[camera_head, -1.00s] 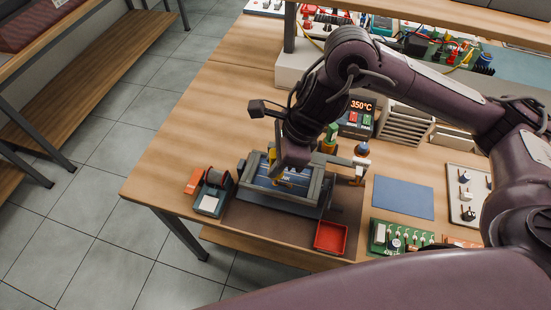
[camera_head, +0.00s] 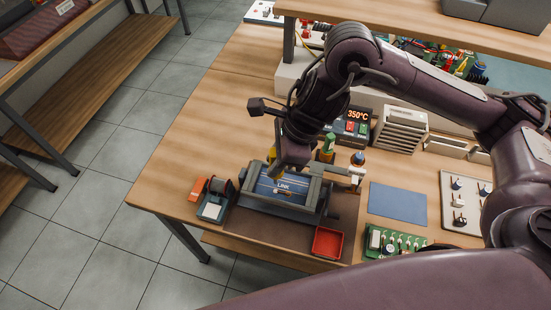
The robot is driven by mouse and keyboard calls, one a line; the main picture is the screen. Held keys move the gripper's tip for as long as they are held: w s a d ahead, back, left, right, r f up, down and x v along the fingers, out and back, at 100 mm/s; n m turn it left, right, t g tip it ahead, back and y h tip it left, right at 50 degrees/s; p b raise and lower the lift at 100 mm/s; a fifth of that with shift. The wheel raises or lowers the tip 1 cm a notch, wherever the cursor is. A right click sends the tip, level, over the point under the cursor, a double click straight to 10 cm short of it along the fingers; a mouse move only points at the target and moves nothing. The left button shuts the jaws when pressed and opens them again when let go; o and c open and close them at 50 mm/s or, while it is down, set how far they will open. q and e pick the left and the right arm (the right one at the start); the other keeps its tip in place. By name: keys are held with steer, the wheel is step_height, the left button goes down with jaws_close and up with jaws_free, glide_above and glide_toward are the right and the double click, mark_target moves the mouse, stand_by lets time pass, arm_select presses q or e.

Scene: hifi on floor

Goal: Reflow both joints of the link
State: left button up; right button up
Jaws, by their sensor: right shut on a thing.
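A blue board marked LINK (camera_head: 268,187) sits in a grey holder (camera_head: 304,211) on a brown mat near the table's front edge. My right gripper (camera_head: 290,165) is over the back part of the board. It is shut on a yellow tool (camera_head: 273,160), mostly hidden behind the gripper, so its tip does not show. A small light-coloured part lies by the LINK label; its joints are too small to judge. My left gripper is not in view.
A spool stand (camera_head: 212,210) is left of the holder, and a red tray (camera_head: 327,242) is at its front right. A blue mat (camera_head: 397,203), a green circuit board (camera_head: 390,243) and a pale panel (camera_head: 447,203) lie to the right. The table's left part is clear.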

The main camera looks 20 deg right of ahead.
steer(key=s+d+p, duration=0.1)
steer(key=p, duration=0.1)
steer(key=s+d+r+p, duration=0.1)
steer(key=p, duration=0.1)
steer(key=shift+d, duration=0.35)
steer(key=shift+w+f+b, duration=0.15)
steer(key=shift+f+b, duration=1.85)
steer(key=shift+f, duration=0.35)
steer(key=shift+b, duration=0.3)
steer(key=shift+f+b, duration=0.45)
steer(key=shift+b, duration=0.1)
steer(key=shift+f, duration=0.1)
stand_by(2.8)
